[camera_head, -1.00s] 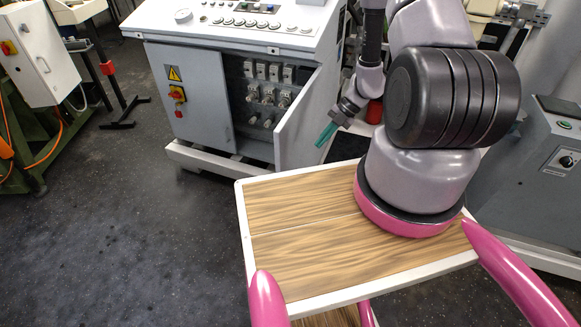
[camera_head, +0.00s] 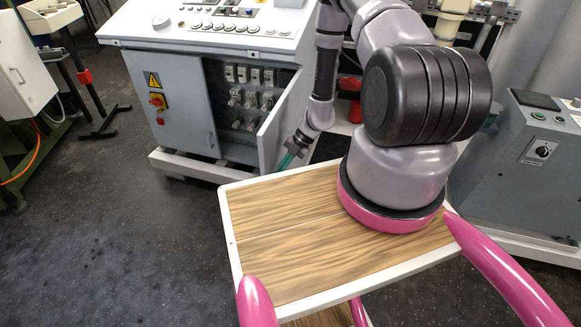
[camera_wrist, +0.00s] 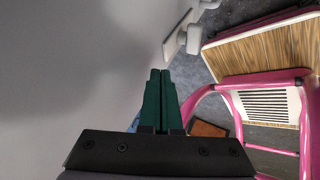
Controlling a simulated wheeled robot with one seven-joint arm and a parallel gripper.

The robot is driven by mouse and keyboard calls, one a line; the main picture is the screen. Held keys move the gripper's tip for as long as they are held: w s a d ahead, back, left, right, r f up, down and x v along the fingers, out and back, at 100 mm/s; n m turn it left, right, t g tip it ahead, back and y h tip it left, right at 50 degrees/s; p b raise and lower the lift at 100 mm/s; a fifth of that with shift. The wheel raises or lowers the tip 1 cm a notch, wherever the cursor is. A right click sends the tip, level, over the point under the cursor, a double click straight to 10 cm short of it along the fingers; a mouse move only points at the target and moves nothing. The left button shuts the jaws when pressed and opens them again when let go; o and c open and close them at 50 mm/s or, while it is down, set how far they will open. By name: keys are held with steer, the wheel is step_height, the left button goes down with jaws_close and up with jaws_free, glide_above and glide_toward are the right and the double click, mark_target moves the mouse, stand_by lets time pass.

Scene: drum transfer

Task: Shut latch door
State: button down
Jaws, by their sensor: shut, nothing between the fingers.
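The cabinet's latch door (camera_head: 282,118) is a light grey panel, and it stands open, swung outward from the right side of the cabinet front. The switches and wiring inside (camera_head: 248,95) show behind it. My gripper (camera_head: 286,162) is low on the right, outer side of the door, close to it. I cannot tell whether it touches. In the wrist view its green fingers (camera_wrist: 160,75) are together and empty. A plain grey surface, probably the door's outer face (camera_wrist: 60,60), fills the left of that view.
The left cabinet door (camera_head: 172,105), with a red switch and a warning sign, is closed. My wood-topped base lies in front. A grey control box (camera_head: 525,150) stands at the right. The dark floor (camera_head: 110,230) at the left is free.

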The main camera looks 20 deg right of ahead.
steer(key=shift+w+a, duration=0.2)
steer(key=shift+a, duration=0.15)
